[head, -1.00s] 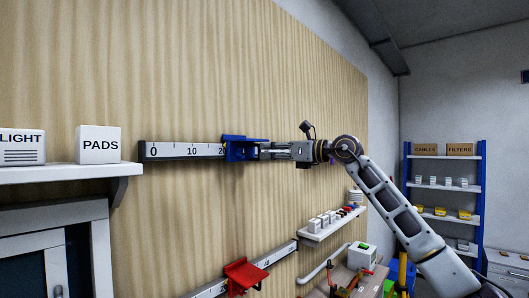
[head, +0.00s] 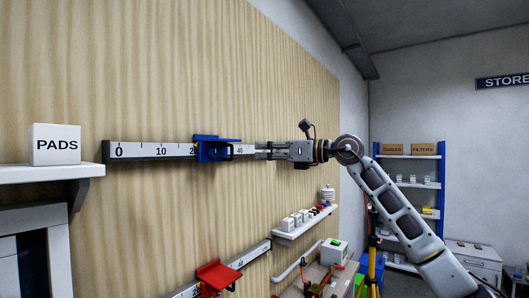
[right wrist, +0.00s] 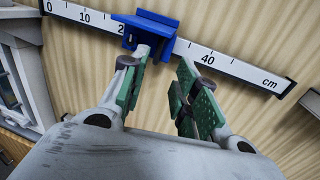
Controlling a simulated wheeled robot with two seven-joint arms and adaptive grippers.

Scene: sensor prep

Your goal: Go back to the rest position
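My right gripper (head: 260,150) reaches in from the right, close to the wooden wall panel, level with the upper ruler rail (head: 150,150). In the right wrist view its two fingers with green pads (right wrist: 160,65) are apart with nothing between them. The blue slider (head: 212,149) sits on the upper rail, just past the 20 mark, left of my fingertips with a small gap in the head view. It also shows in the right wrist view (right wrist: 148,28) beyond the fingers. My left gripper is not in view.
A lower rail carries a red slider (head: 217,275). A white shelf (head: 40,173) with a PADS box (head: 55,144) is at left. A blue rack (head: 441,190) stands at the back right.

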